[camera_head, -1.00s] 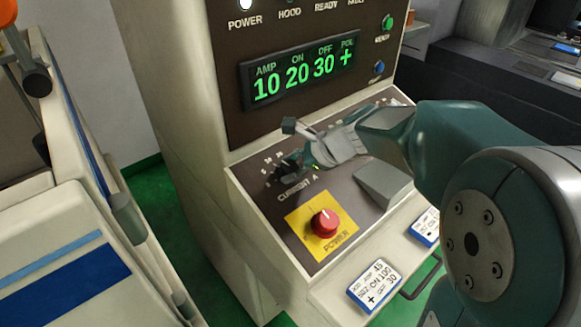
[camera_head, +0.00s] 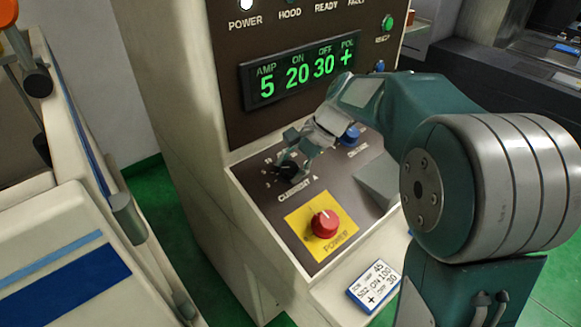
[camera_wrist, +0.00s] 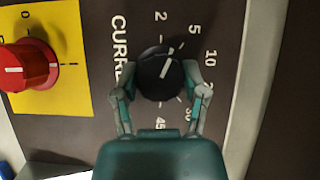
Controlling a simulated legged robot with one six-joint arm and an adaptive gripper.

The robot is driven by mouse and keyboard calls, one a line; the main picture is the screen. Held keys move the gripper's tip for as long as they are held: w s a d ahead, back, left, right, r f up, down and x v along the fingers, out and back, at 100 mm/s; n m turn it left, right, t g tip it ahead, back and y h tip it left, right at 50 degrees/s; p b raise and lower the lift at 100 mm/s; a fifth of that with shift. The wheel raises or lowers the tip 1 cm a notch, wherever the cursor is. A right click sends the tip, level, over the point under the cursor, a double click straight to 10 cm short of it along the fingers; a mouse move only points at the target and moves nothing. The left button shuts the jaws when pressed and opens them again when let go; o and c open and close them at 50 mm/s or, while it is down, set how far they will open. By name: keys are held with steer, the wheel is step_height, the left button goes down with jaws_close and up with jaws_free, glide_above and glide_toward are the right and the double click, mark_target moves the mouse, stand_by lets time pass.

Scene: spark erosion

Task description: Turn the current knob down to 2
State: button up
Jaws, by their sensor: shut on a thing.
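The black current knob (camera_wrist: 160,74) has a white pointer line and sits on the dark panel marked CURRENT A. In the wrist view its pointer leans towards the 5 side of the dial. My gripper (camera_wrist: 160,72) is shut on the knob, one finger on each side. In the head view the gripper (camera_head: 290,158) covers part of the knob (camera_head: 290,172). The green display (camera_head: 300,75) reads AMP 5, ON 20, OFF 30, POL +.
A red POWER knob (camera_head: 325,223) on a yellow plate stands close to the current knob. A blue knob (camera_head: 350,135) is behind my gripper. A label card (camera_head: 374,286) lies at the front. A cream cabinet (camera_head: 60,250) stands at left.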

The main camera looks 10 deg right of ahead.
steer(key=n, duration=0.1)
steer(key=n+g+h, duration=0.1)
steer(key=n, duration=0.1)
steer(key=n+h, duration=0.1)
steer(key=shift+f+n+g, duration=0.3)
stand_by(0.3)
steer(key=o, duration=1.2)
steer(key=shift+c, duration=0.2)
steer(key=shift+w, duration=0.1)
steer(key=shift+a+r, duration=0.1)
